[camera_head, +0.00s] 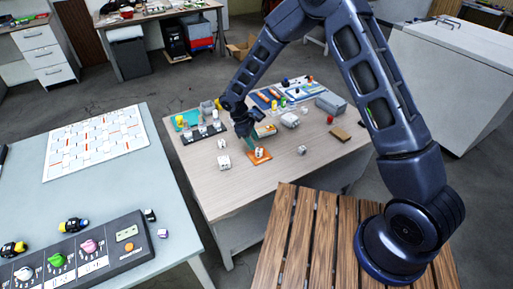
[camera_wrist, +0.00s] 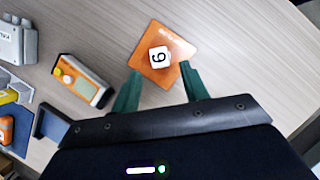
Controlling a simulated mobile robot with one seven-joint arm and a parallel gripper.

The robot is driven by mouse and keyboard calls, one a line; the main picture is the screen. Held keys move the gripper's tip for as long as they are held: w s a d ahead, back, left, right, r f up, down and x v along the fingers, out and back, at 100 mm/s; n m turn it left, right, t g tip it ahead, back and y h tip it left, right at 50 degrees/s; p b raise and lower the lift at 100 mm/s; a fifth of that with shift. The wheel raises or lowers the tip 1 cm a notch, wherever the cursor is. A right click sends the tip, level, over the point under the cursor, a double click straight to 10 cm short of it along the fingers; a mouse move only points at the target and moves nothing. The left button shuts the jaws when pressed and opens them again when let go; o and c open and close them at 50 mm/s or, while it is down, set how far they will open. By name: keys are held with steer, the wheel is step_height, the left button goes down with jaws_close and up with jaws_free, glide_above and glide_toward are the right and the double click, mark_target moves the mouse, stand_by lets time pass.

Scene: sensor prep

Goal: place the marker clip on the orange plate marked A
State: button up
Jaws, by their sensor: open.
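The orange plate (camera_head: 264,159) lies flat on the wooden-topped table in the head view. It also shows in the wrist view (camera_wrist: 150,78), with faint white lettering I cannot read. In the head view my gripper (camera_head: 251,144) is just above the plate.
An orange-and-white device (camera_wrist: 82,80) lies left of the plate in the wrist view. The table's front is clear.

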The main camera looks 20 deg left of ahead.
steer(key=v, duration=0.6)
steer(key=w+d+r+m+y, duration=0.1)
steer(key=w+d+r+m, duration=0.4)
steer(key=d+r, duration=0.8)
steer(key=w+d+r+m+t+y, duration=0.1)
steer(key=d+r+m, duration=0.2)
steer(key=d+r, duration=1.15)
steer(key=s+d+r+m+t+y, duration=0.1)
steer(key=s+d+r+m, duration=0.15)
steer(key=d, duration=0.55)
steer(key=s+d+r+m+y, duration=0.15)
steer(key=s+d, duration=0.25)
steer(key=d, duration=0.4)
steer(key=s+d+r+m+t, duration=0.2)
steer(key=s+d+m, duration=0.4)
steer(key=s+d, duration=0.3)
steer(key=s, duration=0.2)
steer(key=shift+s+d+t, duration=0.3)
steer(key=shift+s+d, duration=0.1)
